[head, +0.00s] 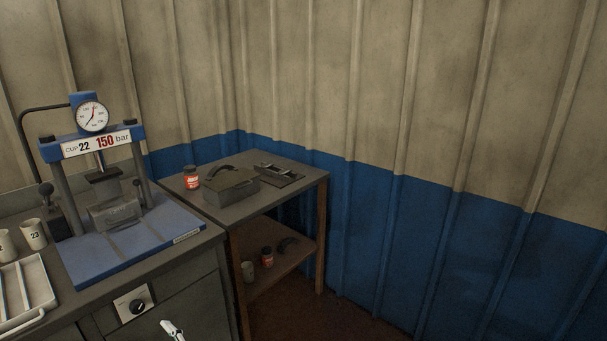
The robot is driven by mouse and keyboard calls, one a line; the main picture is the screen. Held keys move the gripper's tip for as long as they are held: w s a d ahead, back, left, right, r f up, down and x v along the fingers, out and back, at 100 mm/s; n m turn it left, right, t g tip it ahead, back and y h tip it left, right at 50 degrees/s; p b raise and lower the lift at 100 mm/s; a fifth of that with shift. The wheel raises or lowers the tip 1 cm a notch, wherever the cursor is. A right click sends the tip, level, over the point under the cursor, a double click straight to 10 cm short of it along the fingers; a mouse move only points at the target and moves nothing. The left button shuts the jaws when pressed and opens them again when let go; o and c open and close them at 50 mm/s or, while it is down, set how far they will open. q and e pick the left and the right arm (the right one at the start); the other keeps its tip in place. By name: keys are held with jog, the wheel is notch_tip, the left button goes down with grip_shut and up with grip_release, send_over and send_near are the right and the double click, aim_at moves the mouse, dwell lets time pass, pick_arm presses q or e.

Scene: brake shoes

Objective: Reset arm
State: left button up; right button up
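A small white and dark piece of what looks like my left gripper (172,330) shows at the bottom edge, in front of the grey cabinet. Only its tip is in the picture, so I cannot tell whether it is open or shut. I see nothing held in it. My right gripper is out of the picture. A blue press (140,245) with a gauge (93,116) and a sign reading 150 bar stands on the workbench at the left. A grey block-like part sits under its ram.
Numbered cups (33,234) and a light tray (25,290) are at the far left. A control knob (137,306) is on the cabinet front. A side table (215,207) carries a red jar (191,178), a dark handled box (232,184) and a flat dark item. The right floor is clear.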

pick_arm(q)
jog(key=s+d+f+m+t+h, duration=0.1)
jog(key=s+d+m+t+h, duration=0.6)
jog(key=d+m+h, duration=0.8)
jog(key=s+d+f+m+g, duration=0.1)
jog(key=s+f+m+g, duration=0.2)
jog(key=s, duration=0.6)
jog(key=s+d+f+m+g+h, duration=0.1)
jog(key=s+f+m+g, duration=0.3)
jog(key=s, duration=0.4)
jog(key=shift+s+d+m+g, duration=0.15)
jog(key=shift+s+m+g, duration=0.3)
jog(key=shift+m, duration=0.35)
